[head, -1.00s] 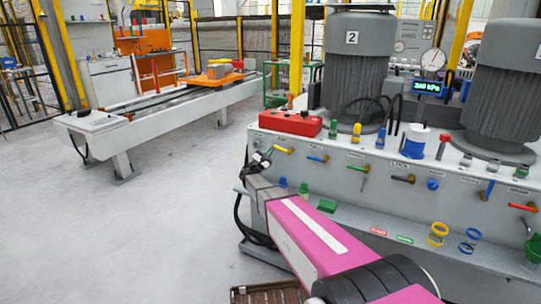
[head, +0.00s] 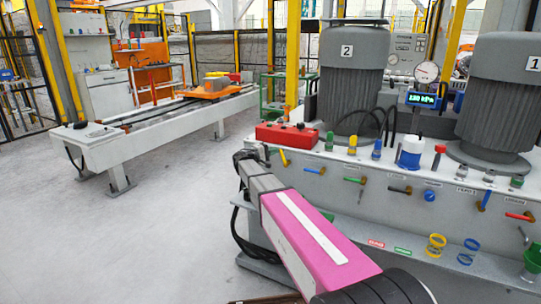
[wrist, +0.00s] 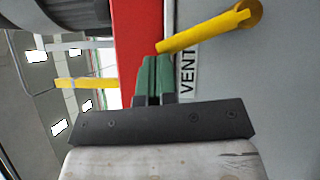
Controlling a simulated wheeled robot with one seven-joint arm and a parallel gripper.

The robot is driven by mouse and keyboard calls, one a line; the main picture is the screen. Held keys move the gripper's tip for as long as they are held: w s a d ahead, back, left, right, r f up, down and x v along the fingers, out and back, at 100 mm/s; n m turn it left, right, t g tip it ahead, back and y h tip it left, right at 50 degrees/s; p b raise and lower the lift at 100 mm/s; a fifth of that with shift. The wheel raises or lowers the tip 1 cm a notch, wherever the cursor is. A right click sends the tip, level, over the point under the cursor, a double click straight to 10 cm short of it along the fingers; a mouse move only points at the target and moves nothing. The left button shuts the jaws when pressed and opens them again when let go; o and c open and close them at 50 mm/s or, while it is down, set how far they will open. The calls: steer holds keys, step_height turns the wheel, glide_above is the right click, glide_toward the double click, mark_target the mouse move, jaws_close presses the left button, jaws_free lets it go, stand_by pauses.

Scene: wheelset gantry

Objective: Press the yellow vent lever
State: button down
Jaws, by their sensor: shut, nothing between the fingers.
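The yellow vent lever (head: 284,157) is on the front panel, below the red box, and slants in the head view. In the wrist view the lever (wrist: 205,31) runs from its pivot at the upper right down to a free end just ahead of my fingertips. A VENT label, partly hidden, is beside my fingers. My gripper (wrist: 151,62) is shut and empty, with green fingertips close to the lever's free end. I cannot tell whether they touch. In the head view my gripper is at the panel's left end, left of the lever, its fingertips hard to make out.
Blue (head: 309,170), green (head: 353,180) and other levers line the panel to the right. The red box (head: 287,135) sits on top near two large grey motors. A display (head: 422,99) shows a kPa reading under a gauge. Open floor lies left.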

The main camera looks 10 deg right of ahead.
steer(key=shift+s+d+r+m+g+y, duration=0.1)
steer(key=shift+s+d+r+m+y, duration=0.15)
steer(key=shift+s+d+m+y, duration=0.25)
steer(key=shift+s+d+r+m+g+y, duration=0.1)
steer(key=shift+d+r+m+y, duration=0.2)
steer(key=shift+m, duration=0.4)
steer(key=shift+s+d+r+m+g+y, duration=0.1)
steer(key=shift+s+d+r+m+y, duration=0.2)
steer(key=shift+d+m, duration=0.25)
